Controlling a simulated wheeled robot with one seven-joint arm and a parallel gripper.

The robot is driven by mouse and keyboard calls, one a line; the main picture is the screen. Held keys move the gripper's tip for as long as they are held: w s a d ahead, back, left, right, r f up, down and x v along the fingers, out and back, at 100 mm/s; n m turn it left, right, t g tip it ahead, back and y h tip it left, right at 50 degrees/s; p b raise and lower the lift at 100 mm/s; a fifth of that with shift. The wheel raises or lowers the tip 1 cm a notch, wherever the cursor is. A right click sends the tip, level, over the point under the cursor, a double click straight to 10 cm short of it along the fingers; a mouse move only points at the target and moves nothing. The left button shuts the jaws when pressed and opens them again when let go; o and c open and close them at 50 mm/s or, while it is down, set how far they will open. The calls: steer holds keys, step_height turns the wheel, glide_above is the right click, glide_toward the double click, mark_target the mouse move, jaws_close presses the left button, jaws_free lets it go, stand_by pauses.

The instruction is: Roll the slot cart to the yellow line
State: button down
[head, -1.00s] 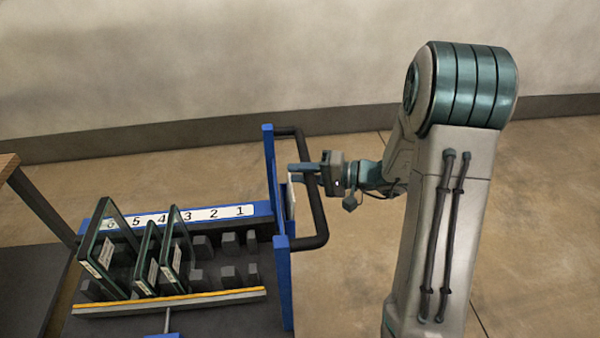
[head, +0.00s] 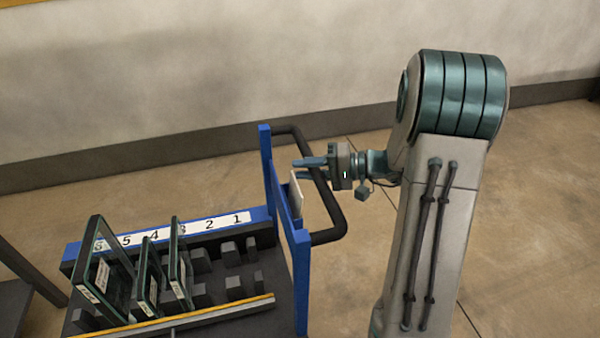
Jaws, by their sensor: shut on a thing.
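The slot cart (head: 301,262) has a blue frame, a dark bed and a white strip of slot numbers along its back rail. Several glass panes (head: 178,265) with labels stand upright in its left slots; the slots near 1 and 2 look empty. A black push handle (head: 333,208) sticks out from the cart's right end. My gripper (head: 312,168) is shut on the handle's bar, with its fingers pointing left across it. The yellow line on the floor cannot be made out in this view.
A dark-legged table or stand (head: 30,270) is at the left edge, close to the cart. A wall with a dark baseboard (head: 130,160) runs behind. The bare concrete floor (head: 540,220) to the right is open. An orange-edged bar (head: 200,316) crosses the cart's front.

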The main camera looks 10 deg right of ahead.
steer(key=shift+s+a+g, duration=0.1)
steer(key=shift+a+g, duration=0.2)
steer(key=shift+a, duration=0.4)
steer(key=c, duration=1.5)
jaws_free()
steer(key=b+v, duration=0.1)
steer(key=v, duration=1.3)
steer(key=shift+d, duration=0.35)
